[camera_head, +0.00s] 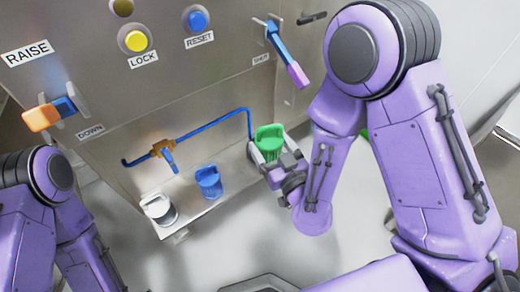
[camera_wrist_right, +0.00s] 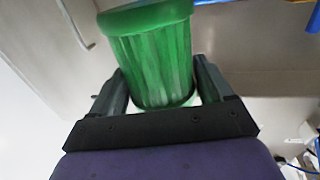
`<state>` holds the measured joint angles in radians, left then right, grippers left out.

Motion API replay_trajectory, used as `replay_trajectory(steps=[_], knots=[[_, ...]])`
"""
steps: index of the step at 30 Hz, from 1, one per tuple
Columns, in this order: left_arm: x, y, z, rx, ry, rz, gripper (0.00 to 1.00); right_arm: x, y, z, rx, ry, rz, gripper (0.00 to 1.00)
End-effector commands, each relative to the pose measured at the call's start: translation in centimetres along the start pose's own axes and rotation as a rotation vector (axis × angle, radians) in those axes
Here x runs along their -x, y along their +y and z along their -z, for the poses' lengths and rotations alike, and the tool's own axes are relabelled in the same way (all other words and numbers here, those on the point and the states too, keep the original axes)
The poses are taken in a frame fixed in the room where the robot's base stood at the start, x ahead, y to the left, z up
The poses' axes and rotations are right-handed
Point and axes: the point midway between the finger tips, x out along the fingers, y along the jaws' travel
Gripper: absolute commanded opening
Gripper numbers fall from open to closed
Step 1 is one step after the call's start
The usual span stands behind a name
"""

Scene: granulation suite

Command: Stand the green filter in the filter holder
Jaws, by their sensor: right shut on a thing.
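The green filter (camera_head: 269,138) is a ribbed green cup-like piece with a wider top, upright in the head view. My right gripper (camera_head: 268,163) is shut on it; in the right wrist view the green filter (camera_wrist_right: 155,60) stands between the two dark fingers (camera_wrist_right: 160,92). In the head view it is at the right end of a pale ledge (camera_head: 187,213) on the machine front, which carries a blue filter (camera_head: 209,182) and a white one (camera_head: 159,209). I cannot tell whether its base touches the ledge. My left gripper is out of view.
A blue pipe (camera_head: 210,125) with a brass valve (camera_head: 163,148) runs just above the ledge. Above are a yellow LOCK button (camera_head: 136,40), a blue RESET button (camera_head: 197,20), an orange-ended lever (camera_head: 42,117) and a pink-ended lever (camera_head: 297,75). Open floor lies below the ledge.

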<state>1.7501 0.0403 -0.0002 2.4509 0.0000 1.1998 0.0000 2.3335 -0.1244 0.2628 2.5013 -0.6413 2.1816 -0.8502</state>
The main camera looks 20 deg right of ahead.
Motion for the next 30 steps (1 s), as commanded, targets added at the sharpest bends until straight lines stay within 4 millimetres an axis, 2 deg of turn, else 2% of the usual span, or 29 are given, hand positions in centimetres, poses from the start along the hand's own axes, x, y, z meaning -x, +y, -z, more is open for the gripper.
replay_trajectory(steps=[5,12,17,21,30], knots=[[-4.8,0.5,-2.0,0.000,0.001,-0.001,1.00,-2.2,0.8,-2.5,-0.004,0.011,-0.004,0.44],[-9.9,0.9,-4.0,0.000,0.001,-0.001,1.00,-4.0,1.1,-3.1,-0.004,0.008,0.001,0.44],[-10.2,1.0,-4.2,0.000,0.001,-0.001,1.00,-7.3,2.1,-3.8,-0.004,0.001,0.002,0.44],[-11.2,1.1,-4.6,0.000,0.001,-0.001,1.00,-9.9,2.8,-6.5,-0.002,-0.002,0.002,0.44],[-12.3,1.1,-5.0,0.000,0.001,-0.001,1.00,-13.1,3.7,-10.3,-0.002,-0.001,0.002,0.44]])
